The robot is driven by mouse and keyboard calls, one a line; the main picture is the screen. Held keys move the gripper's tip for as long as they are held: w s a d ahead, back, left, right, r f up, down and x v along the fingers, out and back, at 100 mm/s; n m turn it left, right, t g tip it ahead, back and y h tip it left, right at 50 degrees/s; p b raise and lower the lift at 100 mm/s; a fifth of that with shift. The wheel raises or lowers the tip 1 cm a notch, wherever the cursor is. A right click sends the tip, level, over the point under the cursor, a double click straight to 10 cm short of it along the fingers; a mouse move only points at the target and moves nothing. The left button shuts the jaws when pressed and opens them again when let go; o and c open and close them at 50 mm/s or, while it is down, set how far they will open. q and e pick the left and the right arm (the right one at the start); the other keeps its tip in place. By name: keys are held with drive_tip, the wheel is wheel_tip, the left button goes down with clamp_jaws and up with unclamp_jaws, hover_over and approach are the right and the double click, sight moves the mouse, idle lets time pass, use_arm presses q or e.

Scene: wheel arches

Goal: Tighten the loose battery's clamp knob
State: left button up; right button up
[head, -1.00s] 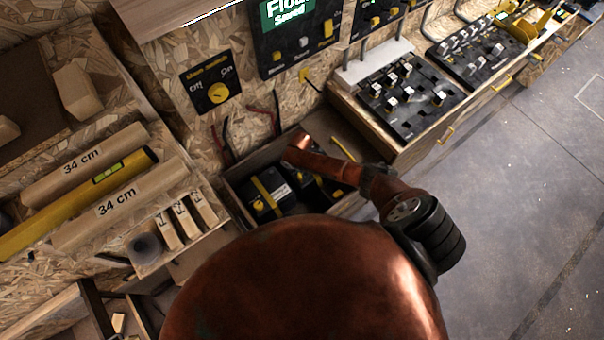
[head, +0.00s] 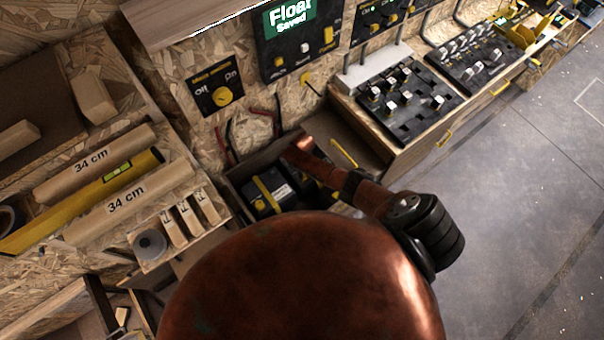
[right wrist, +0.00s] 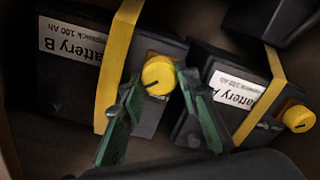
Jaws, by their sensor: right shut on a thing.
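In the right wrist view, Battery B (right wrist: 75,85) has a yellow strap (right wrist: 118,65) and a yellow clamp knob (right wrist: 158,75). My right gripper (right wrist: 161,78) has its two green fingers on either side of this knob, shut on it. Battery A (right wrist: 215,75) sits beside it at an angle, with its own strap and yellow knob (right wrist: 299,118), clear of the fingers. In the head view one black battery (head: 268,190) shows in the wooden bay (head: 232,172); my right arm covers most of the other and hides the gripper. My left gripper is not in view.
A main switch (head: 217,92) and a panel reading "Float Saved" (head: 290,35) are on the wall above the bay. Red and black cables (head: 277,115) hang behind it. Shelves with 34 cm tubes (head: 95,165) stand at the left. Open floor (head: 520,200) lies at the right.

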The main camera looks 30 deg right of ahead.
drive_tip(key=shift+m, duration=1.2)
drive_tip(key=shift+p, duration=0.3)
drive_tip(key=o, duration=1.2)
drive_tip(key=shift+c, duration=0.2)
wheel_tip(320, 180, up, 12)
drive_tip(key=shift+d, duration=0.2)
